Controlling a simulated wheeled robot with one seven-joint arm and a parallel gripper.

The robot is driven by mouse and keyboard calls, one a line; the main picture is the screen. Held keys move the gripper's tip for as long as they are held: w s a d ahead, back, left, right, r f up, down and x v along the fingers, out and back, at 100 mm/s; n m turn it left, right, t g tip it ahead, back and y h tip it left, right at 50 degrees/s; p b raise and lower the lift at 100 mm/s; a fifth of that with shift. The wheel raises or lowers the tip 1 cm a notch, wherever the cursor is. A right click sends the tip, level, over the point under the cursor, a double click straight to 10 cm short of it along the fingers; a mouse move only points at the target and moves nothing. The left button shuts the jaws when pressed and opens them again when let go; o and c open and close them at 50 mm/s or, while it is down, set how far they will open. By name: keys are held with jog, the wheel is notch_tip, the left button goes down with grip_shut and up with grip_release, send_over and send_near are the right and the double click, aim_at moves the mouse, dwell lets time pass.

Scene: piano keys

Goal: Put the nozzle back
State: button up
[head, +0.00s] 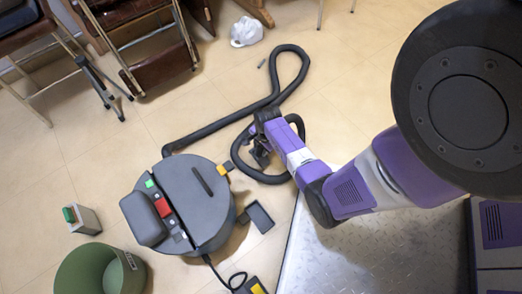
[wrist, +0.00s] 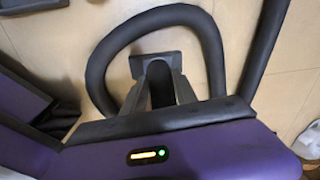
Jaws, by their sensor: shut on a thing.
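A round grey vacuum cleaner (head: 212,212) with a red panel and a green button stands on the floor. Its black hose (head: 225,128) runs from the body, loops at the back and curls around below my gripper; it also arcs in the wrist view (wrist: 97,75). My gripper (head: 260,152) is low over the floor, to the upper right of the vacuum. It is shut on a dark nozzle (wrist: 158,82), whose wide flat end (wrist: 155,62) shows beyond the fingers. In the head view the nozzle is hard to tell from the fingers. A dark flat piece (head: 260,217) sits beside the vacuum's right side.
A green bin (head: 85,270) and a small grey box with a green top (head: 82,219) stand at the lower left. Folded chairs (head: 150,50) lie at the upper left. A white bag (head: 246,31) lies at the back. Open floor is at the upper right.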

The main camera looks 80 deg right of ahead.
jog(key=shift+f+b, duration=0.5)
jog(key=shift+f, duration=0.8)
jog(key=shift+f, duration=0.1)
jog(key=o, duration=1.2)
